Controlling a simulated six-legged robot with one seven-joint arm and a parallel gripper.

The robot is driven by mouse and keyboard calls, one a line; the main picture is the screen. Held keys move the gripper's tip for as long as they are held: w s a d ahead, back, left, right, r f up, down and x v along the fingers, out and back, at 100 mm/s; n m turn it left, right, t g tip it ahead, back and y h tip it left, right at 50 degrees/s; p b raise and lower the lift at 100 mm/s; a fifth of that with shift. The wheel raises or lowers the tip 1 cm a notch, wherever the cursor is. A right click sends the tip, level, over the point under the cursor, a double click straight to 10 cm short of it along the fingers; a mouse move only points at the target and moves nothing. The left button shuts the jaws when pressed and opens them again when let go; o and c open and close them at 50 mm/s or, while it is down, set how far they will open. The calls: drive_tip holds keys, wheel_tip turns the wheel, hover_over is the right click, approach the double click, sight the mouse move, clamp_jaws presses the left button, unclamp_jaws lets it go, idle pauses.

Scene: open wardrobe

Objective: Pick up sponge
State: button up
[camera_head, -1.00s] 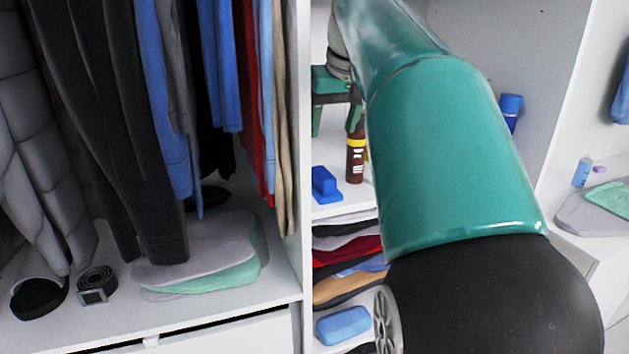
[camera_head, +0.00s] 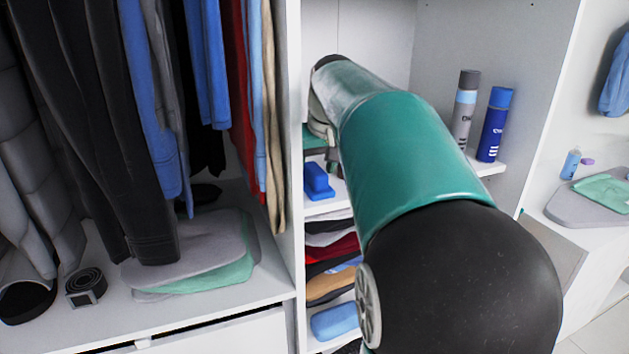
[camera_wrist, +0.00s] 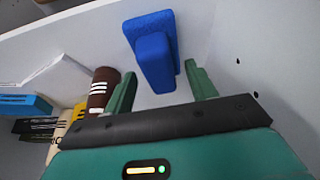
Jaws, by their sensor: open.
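A bright blue two-part block (camera_head: 318,181), which looks like the sponge, sits on the upper shelf in the head view. In the wrist view the blue block (camera_wrist: 153,52) lies ahead of my gripper (camera_wrist: 160,72), roughly in line with the gap between its green fingers. My gripper is open with nothing held; contact with the block is not clear. In the head view my arm hides most of the gripper. A paler blue rounded block (camera_head: 334,321) lies on a lower shelf, partly behind my arm.
A brown bottle (camera_wrist: 103,88) stands left of my gripper in the wrist view. A grey spray can (camera_head: 465,110) and a blue can (camera_head: 494,125) stand on the shelf's right. Folded clothes (camera_head: 330,260) are stacked below. A white divider (camera_head: 288,140) separates the hanging clothes.

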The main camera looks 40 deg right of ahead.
drive_tip(key=shift+w+f, duration=0.2)
drive_tip(key=shift+f, duration=0.35)
drive_tip(key=c, duration=1.1)
drive_tip(key=shift+o, duration=0.2)
drive_tip(key=shift+r, duration=0.1)
drive_tip(key=shift+r, duration=1.8)
drive_tip(key=s+a, duration=0.2)
drive_tip(key=s, duration=0.6)
drive_tip(key=s+a, duration=0.2)
drive_tip(key=s, duration=0.7)
drive_tip(key=shift+s, duration=0.3)
drive_tip(key=shift+f, duration=0.15)
